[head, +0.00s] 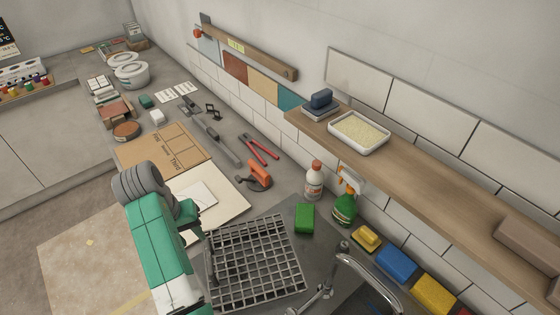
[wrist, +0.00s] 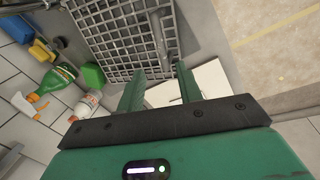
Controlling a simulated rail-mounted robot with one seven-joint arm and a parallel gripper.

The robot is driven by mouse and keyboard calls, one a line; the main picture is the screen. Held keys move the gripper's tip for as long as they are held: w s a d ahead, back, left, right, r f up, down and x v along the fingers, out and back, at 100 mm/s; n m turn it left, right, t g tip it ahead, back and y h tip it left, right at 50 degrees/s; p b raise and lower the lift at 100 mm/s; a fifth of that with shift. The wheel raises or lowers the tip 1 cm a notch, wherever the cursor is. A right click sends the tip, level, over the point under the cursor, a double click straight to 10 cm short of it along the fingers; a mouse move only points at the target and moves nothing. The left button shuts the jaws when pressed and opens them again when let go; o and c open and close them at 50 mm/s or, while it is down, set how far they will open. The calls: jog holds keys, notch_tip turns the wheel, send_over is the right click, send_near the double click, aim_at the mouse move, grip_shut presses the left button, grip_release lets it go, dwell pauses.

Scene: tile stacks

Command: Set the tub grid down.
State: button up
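The tub grid (head: 256,262) is a dark grey square lattice in the lower middle of the head view, lying over the dark sink area. In the wrist view the tub grid (wrist: 112,42) fills the top middle, with a raised grey bar (wrist: 158,34) on it. My gripper (head: 203,232) is at the grid's left edge in the head view. In the wrist view my gripper (wrist: 158,72) has its two green fingers apart, with a clear gap between them. The fingertips overlap the grid's near edge, and the bar lies beyond them. I cannot tell whether they touch the grid.
A green sponge (head: 304,217), a white bottle (head: 314,182) and a green spray bottle (head: 344,208) stand beyond the grid. The tap (head: 350,270) is close on its right. A white board (head: 228,192) and cardboard (head: 165,150) lie behind my gripper.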

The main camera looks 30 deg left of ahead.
jog(key=w+d+r+m+t+y, duration=0.2)
jog(key=w+d+r+t+y, duration=0.35)
jog(key=r, duration=0.55)
jog(key=w+d+r+m+t+y, duration=0.2)
jog(key=w+d+r+t, duration=0.3)
jog(key=w+r, duration=0.5)
jog(key=s+d+r+m+t+h, duration=0.1)
jog(key=s+d+r+m+t, duration=0.2)
jog(key=d+r, duration=0.75)
jog(key=s+d+r+m+t+h, duration=0.15)
jog(key=d+r+t, duration=0.35)
jog(key=d+r, duration=0.55)
jog(key=s+d+r+m+t+h, duration=0.1)
jog(key=s+d+r+t+h, duration=0.2)
jog(key=s+d+r, duration=0.3)
jog(key=s+d+t, duration=0.1)
jog(key=s+d, duration=0.2)
jog(key=shift+m+t, duration=0.35)
